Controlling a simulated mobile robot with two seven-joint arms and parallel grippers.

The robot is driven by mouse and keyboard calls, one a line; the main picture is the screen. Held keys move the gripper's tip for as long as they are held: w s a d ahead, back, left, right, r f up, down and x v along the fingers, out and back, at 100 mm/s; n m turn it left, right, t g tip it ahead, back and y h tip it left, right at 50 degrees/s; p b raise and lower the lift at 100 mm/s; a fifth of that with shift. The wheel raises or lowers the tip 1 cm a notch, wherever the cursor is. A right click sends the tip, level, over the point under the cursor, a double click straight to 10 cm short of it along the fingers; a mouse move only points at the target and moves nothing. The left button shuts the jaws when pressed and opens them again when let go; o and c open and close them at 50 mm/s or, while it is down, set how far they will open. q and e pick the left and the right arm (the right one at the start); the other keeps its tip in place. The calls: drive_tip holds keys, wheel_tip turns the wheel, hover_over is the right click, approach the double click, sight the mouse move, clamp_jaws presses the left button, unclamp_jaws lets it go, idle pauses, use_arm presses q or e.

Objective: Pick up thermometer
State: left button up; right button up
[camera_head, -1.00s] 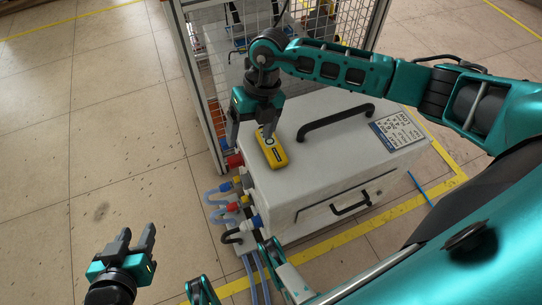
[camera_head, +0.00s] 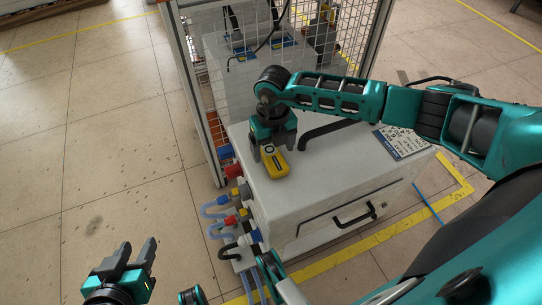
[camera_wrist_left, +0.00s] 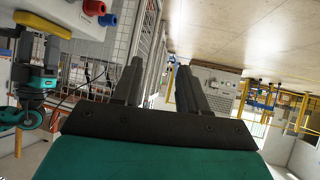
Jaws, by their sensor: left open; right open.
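The yellow thermometer (camera_head: 273,163), with a dark face, lies on the white top of the heater cabinet (camera_head: 330,170), near its left end. My right gripper (camera_head: 268,157) is open and low over the cabinet top, its fingers at the thermometer. The fingers partly cover it, and I cannot tell whether they touch it. My left gripper (camera_head: 138,255) is open and empty over the floor at the lower left. In the left wrist view its two fingers (camera_wrist_left: 158,85) stand apart, and the thermometer (camera_wrist_left: 43,24) shows at the upper left beside my right gripper.
A black handle (camera_head: 328,131) stands on the cabinet top right of the thermometer. A mesh fence (camera_head: 300,50) rises behind the cabinet. Hose fittings (camera_head: 240,192) stick out at its left side. Yellow floor tape (camera_head: 350,252) runs in front. The floor at left is clear.

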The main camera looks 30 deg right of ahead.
sight(273, 156)
wheel_tip(273, 156, down, 3)
drive_tip(key=shift+s+f+b, duration=0.1)
drive_tip(key=shift+b, duration=0.3)
drive_tip(key=c, duration=1.2)
